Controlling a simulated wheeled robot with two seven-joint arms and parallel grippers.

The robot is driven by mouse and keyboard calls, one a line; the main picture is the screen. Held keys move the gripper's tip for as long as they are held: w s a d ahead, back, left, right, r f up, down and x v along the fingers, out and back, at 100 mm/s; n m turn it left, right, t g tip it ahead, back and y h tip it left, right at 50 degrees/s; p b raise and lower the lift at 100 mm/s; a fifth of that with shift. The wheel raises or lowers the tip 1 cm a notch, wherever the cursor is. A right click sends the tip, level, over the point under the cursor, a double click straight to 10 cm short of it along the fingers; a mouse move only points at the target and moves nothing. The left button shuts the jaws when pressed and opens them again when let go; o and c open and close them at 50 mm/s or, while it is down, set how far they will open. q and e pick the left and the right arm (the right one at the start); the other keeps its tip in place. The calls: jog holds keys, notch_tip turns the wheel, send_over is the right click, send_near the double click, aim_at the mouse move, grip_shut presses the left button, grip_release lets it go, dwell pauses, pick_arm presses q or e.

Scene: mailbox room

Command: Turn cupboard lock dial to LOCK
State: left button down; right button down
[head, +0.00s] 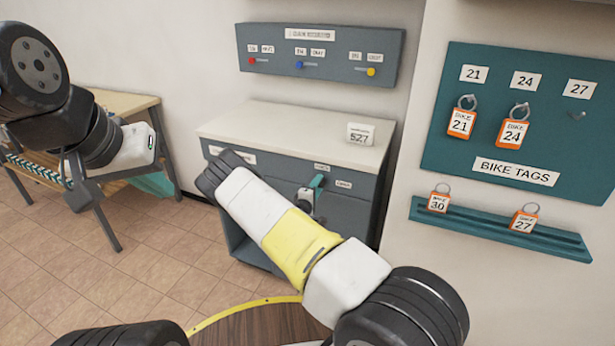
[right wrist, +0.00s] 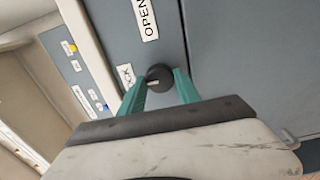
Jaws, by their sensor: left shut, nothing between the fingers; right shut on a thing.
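The cupboard (head: 347,210) is grey with a pale top and stands against the wall. Its lock dial (right wrist: 159,76) is a dark round knob in the right wrist view. An OPEN label (right wrist: 146,18) and a partly covered LOCK label (right wrist: 125,76) are beside it. A pale mark on the dial faces the LOCK label. My right gripper (right wrist: 161,83) has its teal fingers shut on the dial, one on each side. In the head view, my right gripper (head: 314,190) is at the cupboard front. My left gripper (head: 80,190) hangs at the left, away from the cupboard; its fingertips are not clear.
A box with coloured sliders (head: 318,52) hangs above the cupboard. A small sign (head: 360,134) stands on its top. A teal bike-tag board (head: 530,120) and a ledge with tags (head: 490,228) are on the right. A wooden table (head: 125,103) stands at the left.

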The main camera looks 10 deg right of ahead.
dwell(0.5)
jog(key=c, duration=0.9)
grip_release()
jog(key=shift+o, duration=0.2)
jog(key=v, duration=0.8)
jog(key=shift+w, duration=0.1)
